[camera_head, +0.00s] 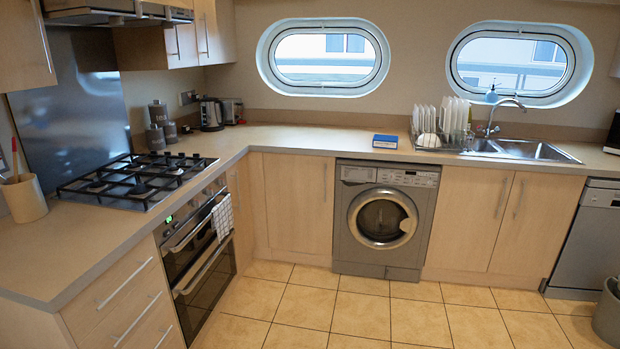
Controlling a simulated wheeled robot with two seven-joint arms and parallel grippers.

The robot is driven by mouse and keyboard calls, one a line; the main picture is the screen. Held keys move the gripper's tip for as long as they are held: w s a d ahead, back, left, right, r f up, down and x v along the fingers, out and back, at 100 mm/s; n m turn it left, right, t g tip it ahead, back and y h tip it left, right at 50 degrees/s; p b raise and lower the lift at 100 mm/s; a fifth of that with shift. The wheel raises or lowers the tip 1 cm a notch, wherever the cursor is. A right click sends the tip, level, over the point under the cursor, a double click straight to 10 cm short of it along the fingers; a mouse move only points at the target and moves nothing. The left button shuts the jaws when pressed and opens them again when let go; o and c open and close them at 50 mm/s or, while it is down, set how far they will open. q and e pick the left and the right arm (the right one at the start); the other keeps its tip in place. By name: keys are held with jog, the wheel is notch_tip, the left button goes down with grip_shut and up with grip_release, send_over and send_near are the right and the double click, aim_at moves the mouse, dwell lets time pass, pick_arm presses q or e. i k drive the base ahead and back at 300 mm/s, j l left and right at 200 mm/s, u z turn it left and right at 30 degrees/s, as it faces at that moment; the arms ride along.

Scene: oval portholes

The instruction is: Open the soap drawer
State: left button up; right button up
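A grey washing machine (384,219) stands under the counter on the back wall, at the middle right of the head view. Its soap drawer (358,174) is at the upper left of its front panel and looks shut, flush with the panel. The round door (382,218) of the machine looks shut. Neither of my grippers is in view.
A blue box (385,141) lies on the counter (290,139) above the machine. Cabinets flank the machine, and an oven (199,262) with a towel (221,217) is at left. The tiled floor (390,315) in front is clear; a grey bin (609,315) stands at right.

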aim_at(355, 173)
jog(key=i, duration=2.35)
jog(key=i+z, duration=0.2)
jog(key=i, duration=0.35)
jog(key=i+j+z, duration=0.15)
jog(key=i, duration=0.4)
jog(key=i+j+z, duration=0.2)
jog(key=i, duration=0.3)
jog(key=j, duration=0.1)
